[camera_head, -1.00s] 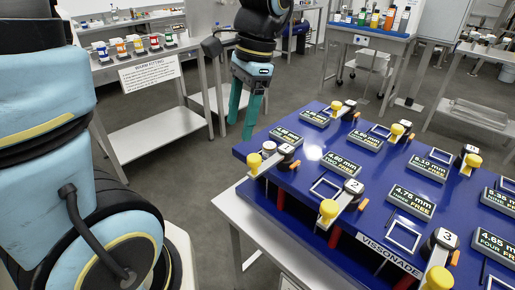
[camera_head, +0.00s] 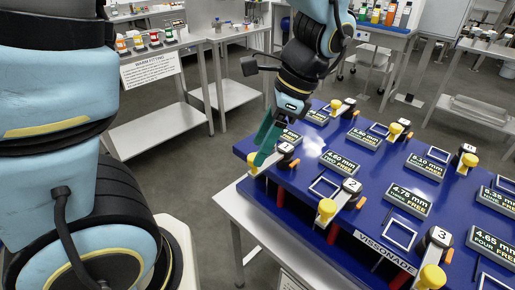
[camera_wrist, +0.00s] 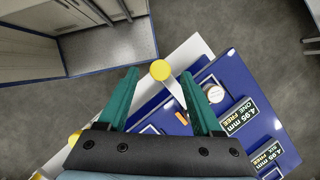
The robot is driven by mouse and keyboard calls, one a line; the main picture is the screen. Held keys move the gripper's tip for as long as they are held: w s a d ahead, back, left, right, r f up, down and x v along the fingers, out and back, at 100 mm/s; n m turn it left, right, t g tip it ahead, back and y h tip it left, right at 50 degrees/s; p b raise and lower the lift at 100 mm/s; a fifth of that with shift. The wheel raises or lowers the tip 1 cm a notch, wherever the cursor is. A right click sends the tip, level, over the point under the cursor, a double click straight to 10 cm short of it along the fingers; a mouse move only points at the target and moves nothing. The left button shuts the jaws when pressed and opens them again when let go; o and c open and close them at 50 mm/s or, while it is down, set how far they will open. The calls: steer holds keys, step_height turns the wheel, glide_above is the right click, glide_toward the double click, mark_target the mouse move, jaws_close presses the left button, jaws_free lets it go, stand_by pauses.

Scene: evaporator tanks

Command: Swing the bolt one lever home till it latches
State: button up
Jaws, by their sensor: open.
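The bolt one lever has a yellow knob (camera_head: 254,168) at the near left corner of the blue panel (camera_head: 312,205). Its black end, marked 1 (camera_head: 285,149), lies just to the right on the panel. My gripper (camera_head: 264,150) is open, pointing down right at this lever and covering part of it. In the wrist view, the yellow knob (camera_wrist: 160,70) shows between the two green fingertips, a little beyond them. Whether a finger touches it cannot be told. A pale round cap (camera_wrist: 216,94) lies by the right finger.
Lever two (camera_head: 350,187) and lever three (camera_head: 437,240), also with yellow knobs, stand along the panel's front edge. Raised label blocks (camera_head: 340,161) and white square frames (camera_head: 323,187) cover the panel. More yellow-knobbed levers stand at the back. Open floor lies to the left.

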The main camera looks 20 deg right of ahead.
steer(key=shift+x, duration=1.3)
steer(key=shift+c, duration=0.4)
jaws_close()
